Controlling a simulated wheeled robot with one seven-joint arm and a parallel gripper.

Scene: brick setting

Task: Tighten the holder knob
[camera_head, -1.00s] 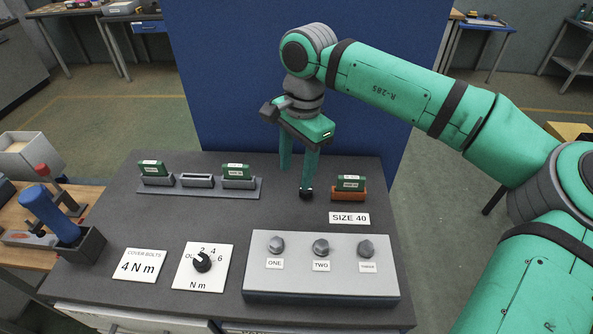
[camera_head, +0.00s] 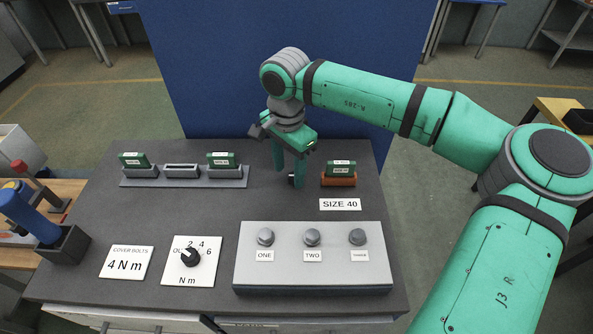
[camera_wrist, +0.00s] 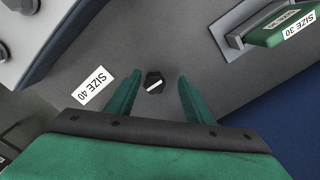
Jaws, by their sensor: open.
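My gripper (camera_head: 288,178) points straight down over the bench, its two green fingers apart. In the wrist view the open fingers (camera_wrist: 157,92) stand either side of a small black knob (camera_wrist: 154,82) with a white line, with a gap on each side. In the head view this knob (camera_head: 297,182) is mostly hidden by a finger. Just right of it is an orange holder (camera_head: 338,181) with a green block (camera_head: 341,168) in it. A "SIZE 40" card (camera_head: 340,204) lies in front; it also shows in the wrist view (camera_wrist: 93,88).
A grey rack (camera_head: 183,181) at left holds two green blocks, its middle slot empty. A grey box (camera_head: 312,275) carries three knobs labelled ONE, TWO and a third. An N m dial (camera_head: 190,258) and a "4 N m" card (camera_head: 126,262) lie left. A blue panel (camera_head: 230,70) stands behind.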

